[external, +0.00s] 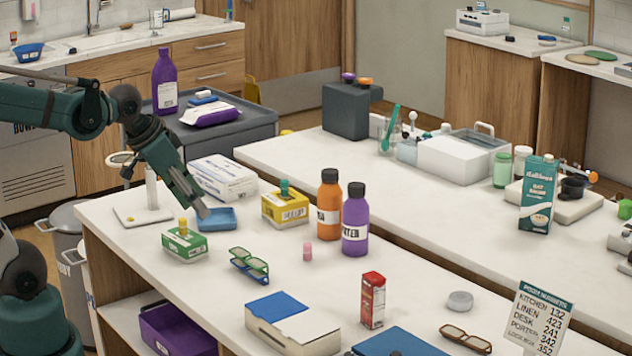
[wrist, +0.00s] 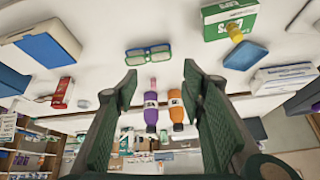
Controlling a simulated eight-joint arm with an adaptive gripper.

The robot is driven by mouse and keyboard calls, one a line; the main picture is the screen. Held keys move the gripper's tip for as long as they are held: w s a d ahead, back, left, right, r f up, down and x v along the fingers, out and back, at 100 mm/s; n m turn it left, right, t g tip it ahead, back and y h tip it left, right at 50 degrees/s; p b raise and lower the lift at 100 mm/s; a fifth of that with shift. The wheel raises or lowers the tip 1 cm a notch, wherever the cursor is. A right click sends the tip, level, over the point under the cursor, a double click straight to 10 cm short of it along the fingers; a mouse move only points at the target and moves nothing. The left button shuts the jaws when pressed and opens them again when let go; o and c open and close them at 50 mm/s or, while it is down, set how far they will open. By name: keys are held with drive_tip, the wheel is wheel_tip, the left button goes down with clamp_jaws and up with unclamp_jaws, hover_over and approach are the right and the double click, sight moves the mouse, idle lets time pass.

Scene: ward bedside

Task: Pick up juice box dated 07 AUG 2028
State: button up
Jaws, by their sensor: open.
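A small upright red and white carton (external: 373,300), which looks like the juice box, stands on the front white counter right of centre. It also shows at the left of the wrist view (wrist: 62,92). No date on it is legible in either view.
An orange bottle (external: 329,205) and a purple bottle (external: 356,226) stand mid-counter. Green glasses (external: 249,265), a pink piece (external: 308,251) and a white box with a blue top (external: 290,325) lie between gripper and carton. A blue book (external: 400,343) and grey lid (external: 460,301) are near the carton.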

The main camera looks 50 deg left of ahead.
sight(374, 276)
drive_tip(key=w+d+r+m+g+h+p, duration=0.1)
drive_tip(key=w+d+r+m+g+p, duration=0.2)
drive_tip(key=w+d+m+p, duration=0.9)
drive_tip(key=w+d+f+m+g+p, duration=0.1)
drive_tip(key=w+d+f, duration=0.1)
drive_tip(key=d, duration=0.6)
drive_tip(key=w+d+f+m+g+p, duration=0.1)
drive_tip(key=d+f, duration=0.3)
drive_tip(key=d, duration=0.5)
drive_tip(key=w+d+f+m+g+p, duration=0.1)
drive_tip(key=w+d+f, duration=0.3)
drive_tip(key=d, duration=0.4)
drive_tip(key=shift+d+m, duration=0.3)
drive_tip(key=shift+m, duration=0.6)
drive_tip(key=shift+d+f, duration=0.35)
drive_tip(key=shift+d+f, duration=0.15)
drive_tip(key=shift+f, duration=1.15)
drive_tip(key=shift+f, duration=0.1)
